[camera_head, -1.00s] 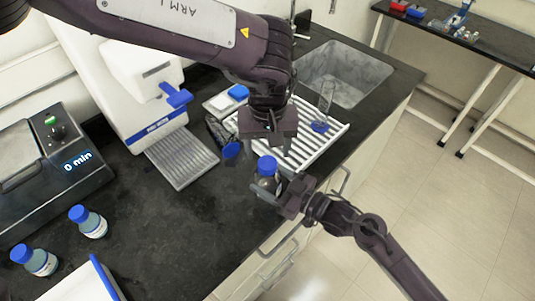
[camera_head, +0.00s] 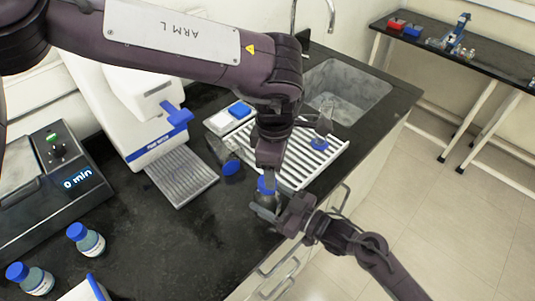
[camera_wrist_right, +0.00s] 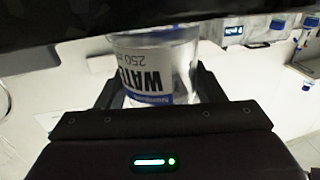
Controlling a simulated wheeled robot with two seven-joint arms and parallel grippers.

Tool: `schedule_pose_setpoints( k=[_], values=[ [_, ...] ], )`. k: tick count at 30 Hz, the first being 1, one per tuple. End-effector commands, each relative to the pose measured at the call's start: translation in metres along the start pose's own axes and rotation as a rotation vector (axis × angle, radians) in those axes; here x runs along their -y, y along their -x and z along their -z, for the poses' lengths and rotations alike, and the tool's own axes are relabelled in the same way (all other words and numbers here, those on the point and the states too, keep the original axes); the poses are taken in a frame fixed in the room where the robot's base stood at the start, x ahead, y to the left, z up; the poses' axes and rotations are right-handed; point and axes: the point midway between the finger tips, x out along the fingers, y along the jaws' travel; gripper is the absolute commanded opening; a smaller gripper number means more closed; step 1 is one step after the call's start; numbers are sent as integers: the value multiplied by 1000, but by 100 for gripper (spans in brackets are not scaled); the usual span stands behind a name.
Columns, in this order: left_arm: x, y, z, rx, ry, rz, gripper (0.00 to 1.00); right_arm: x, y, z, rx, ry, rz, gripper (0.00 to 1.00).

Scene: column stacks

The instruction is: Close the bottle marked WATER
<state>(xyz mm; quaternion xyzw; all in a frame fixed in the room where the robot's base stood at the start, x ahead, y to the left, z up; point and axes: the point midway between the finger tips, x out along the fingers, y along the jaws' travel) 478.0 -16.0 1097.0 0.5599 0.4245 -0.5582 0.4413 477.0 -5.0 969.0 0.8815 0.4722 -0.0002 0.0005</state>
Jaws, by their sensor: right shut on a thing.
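The bottle marked WATER (camera_head: 265,202) is a small clear bottle, and its label shows in the right wrist view (camera_wrist_right: 155,75). A blue cap (camera_head: 266,184) shows at its top in the head view; whether it is screwed tight I cannot tell. My right gripper (camera_head: 270,209) is shut on the bottle's body from the right, near the counter's front edge. My left gripper (camera_head: 268,168) points down from above, directly at the blue cap. Its fingertips overlap the cap in the view, so its opening and grip are unclear.
A white drying rack (camera_head: 310,158) and a sink (camera_head: 345,88) lie behind. A white dispenser (camera_head: 140,105) and a timer device (camera_head: 50,190) stand left. Two blue-capped bottles (camera_head: 88,242) (camera_head: 32,280) stand at the front left.

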Motion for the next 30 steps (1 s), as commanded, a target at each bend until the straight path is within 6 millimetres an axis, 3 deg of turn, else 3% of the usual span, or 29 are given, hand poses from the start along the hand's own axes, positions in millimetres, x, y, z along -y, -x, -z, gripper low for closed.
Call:
schedule_pose_setpoints(
  k=[30],
  values=[
    [-2, 14, -4, 9, 2413, 2, 60, 0, 0, 0, -1, 0, 0, 0]
  ],
)
